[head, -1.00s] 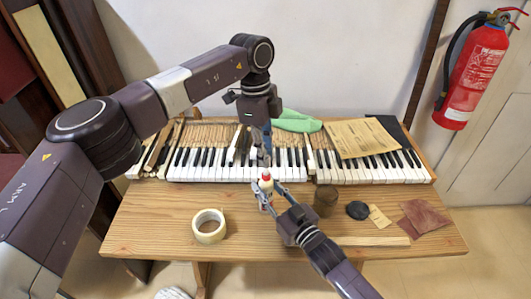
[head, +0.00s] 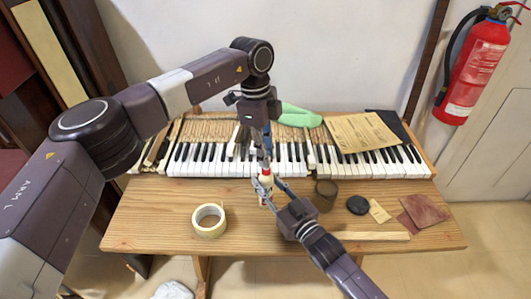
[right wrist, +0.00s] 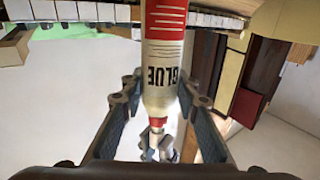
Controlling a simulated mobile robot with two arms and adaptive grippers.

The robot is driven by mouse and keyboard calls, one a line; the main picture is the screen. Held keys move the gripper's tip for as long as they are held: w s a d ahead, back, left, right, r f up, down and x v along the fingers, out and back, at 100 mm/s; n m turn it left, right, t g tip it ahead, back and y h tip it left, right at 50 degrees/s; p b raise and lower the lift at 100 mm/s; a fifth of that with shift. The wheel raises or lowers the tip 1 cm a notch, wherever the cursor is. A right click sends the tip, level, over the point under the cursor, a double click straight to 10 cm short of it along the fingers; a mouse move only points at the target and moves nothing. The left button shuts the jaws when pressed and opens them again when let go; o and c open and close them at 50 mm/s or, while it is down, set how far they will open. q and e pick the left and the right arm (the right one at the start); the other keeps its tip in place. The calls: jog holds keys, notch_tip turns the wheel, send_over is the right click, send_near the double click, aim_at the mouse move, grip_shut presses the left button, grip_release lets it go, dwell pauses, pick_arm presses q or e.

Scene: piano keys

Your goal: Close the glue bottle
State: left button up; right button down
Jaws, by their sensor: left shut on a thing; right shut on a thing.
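The white glue bottle with red parts (head: 265,178) is upright on or just above the table, in front of the keys. It fills the middle of the right wrist view (right wrist: 165,75), where it appears upside down with a red band and a red collar by its nozzle. My right gripper (head: 265,189) is shut around the bottle body. My left gripper (head: 266,160) points down right above the bottle and is shut on a small piece at the nozzle tip, likely the cap. Its fingertips (right wrist: 157,148) partly hide that piece in the right wrist view.
The piano keyboard (head: 200,160) lies behind the bottle. A tape roll (head: 209,220) sits left on the wooden table (head: 150,215). A brown jar (head: 325,195), a black disc (head: 357,205), a wooden strip (head: 372,236) and a leather piece (head: 425,211) lie right. A green cloth (head: 298,115) lies behind.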

pick_arm(q)
jog(key=shift+f, duration=0.45)
